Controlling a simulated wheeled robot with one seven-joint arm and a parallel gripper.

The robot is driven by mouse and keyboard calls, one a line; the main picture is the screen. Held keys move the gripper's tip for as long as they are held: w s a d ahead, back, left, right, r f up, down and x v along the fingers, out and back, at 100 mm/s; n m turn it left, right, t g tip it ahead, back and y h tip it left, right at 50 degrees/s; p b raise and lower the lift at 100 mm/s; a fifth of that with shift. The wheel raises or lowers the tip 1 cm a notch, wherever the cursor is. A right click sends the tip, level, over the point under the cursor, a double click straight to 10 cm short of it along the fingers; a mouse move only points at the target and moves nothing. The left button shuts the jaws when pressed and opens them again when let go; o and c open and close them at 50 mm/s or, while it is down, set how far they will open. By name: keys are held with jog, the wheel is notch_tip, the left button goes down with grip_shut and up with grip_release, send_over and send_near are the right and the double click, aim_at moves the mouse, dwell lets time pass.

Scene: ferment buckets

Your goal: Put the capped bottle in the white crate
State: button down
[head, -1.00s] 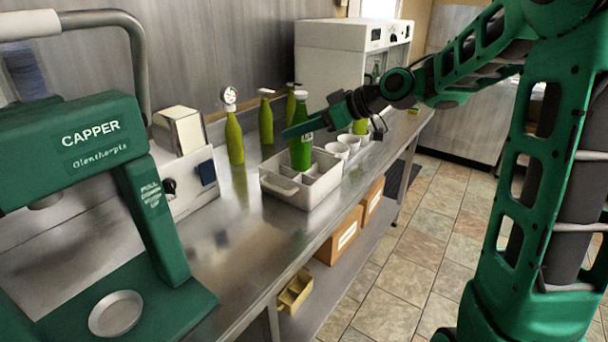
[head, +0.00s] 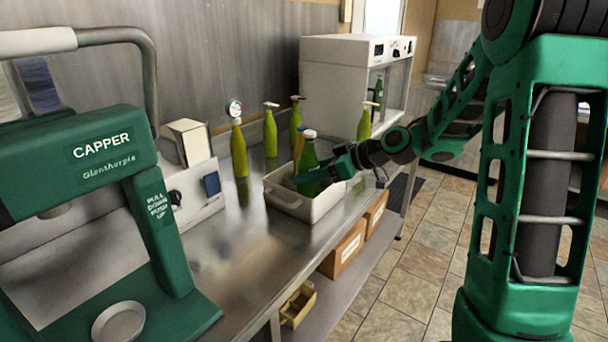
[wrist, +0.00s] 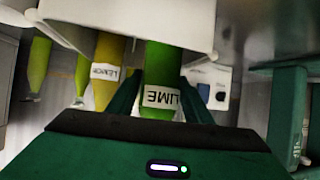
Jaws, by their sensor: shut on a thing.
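The capped bottle is a green bottle (head: 308,156) with a white cap. Its upside-down LIME label shows in the wrist view (wrist: 160,98). It stands roughly upright in the white crate (head: 290,202), its lower part hidden behind the crate wall, which also shows in the wrist view (wrist: 120,18). I cannot tell whether its base touches the crate floor. My gripper (head: 316,174) is shut on this bottle, its fingers on either side in the wrist view (wrist: 160,95). A yellow LEMON bottle (wrist: 106,75) stands beside it in the crate.
Swing-top-free green bottles stand behind the crate, one with a gauge (head: 238,150). A green capper (head: 105,150) fills the left. A white cabinet (head: 335,75) stands at the back. Steel counter (head: 245,250) is bare in front of the crate.

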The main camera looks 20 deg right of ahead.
jog(key=shift+f, duration=0.5)
jog(key=c, duration=0.9)
grip_release()
jog(key=shift+r, duration=0.3)
jog(key=v, duration=1.2)
jog(key=s+d+f+m+g+h, duration=0.3)
jog(key=s+m, duration=0.2)
jog(key=s, duration=0.5)
jog(key=s+d+f+m+g+h, duration=0.2)
jog(key=s+m, duration=0.3)
jog(key=s, duration=0.6)
jog(key=s+d+f+m+g+h, duration=0.3)
jog(key=s+d+m, duration=0.1)
jog(key=s, duration=0.7)
jog(key=shift+s+f+m+g+h, duration=0.2)
jog(key=shift+f+m+g+h, duration=0.15)
jog(key=shift+m, duration=0.55)
